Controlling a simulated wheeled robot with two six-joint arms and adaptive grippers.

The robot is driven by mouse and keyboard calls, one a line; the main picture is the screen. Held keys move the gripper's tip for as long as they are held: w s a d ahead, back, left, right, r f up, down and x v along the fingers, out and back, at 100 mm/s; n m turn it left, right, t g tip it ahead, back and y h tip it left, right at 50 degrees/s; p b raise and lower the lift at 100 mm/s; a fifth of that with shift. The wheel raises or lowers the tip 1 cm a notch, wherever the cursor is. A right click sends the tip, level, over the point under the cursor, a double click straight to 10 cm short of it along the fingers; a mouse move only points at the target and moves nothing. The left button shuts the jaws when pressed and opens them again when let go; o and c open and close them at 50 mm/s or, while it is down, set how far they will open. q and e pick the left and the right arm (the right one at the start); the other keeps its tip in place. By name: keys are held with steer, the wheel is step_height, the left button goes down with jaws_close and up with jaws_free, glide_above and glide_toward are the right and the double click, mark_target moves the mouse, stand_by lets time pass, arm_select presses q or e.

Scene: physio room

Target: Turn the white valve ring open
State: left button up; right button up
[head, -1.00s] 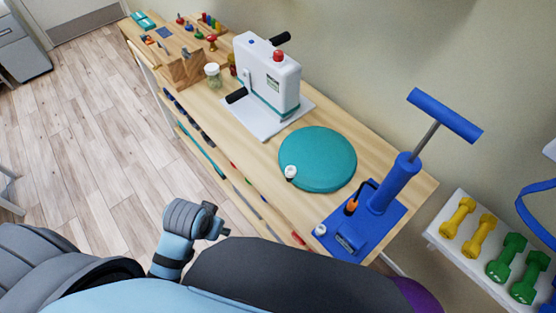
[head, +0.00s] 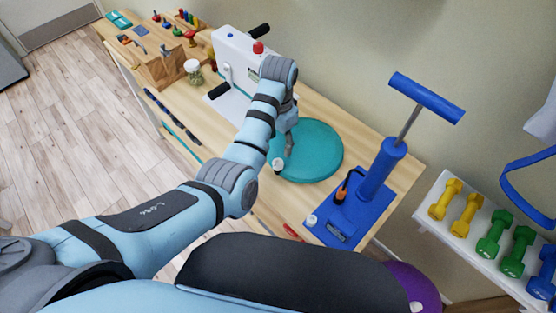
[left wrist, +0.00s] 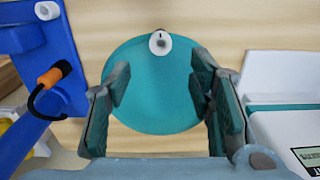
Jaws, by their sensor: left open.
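The small white valve ring (head: 277,164) sits at the near left edge of the round teal air cushion (head: 318,158) on the wooden table. In the left wrist view the valve ring (left wrist: 160,43) has a dark mark and lies at the cushion's edge, beyond the fingertips. My left gripper (head: 288,143) is over the cushion, pointing down, close to the valve ring. In the left wrist view its fingers (left wrist: 162,80) are spread apart with nothing between them. Contact with the ring does not show. My right gripper is not in view.
A blue hand pump (head: 375,180) with an orange-tipped hose stands right of the cushion. A white machine (head: 228,55) stands behind my arm. A glass jar (head: 193,72) and wooden blocks are farther left. A dumbbell shelf (head: 480,245) is at right.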

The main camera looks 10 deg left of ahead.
mark_target(278, 165)
arm_select(q)
step_height(278, 165, down, 10)
steer(key=shift+w+f+b, duration=0.1)
steer(key=shift+b, duration=1.05)
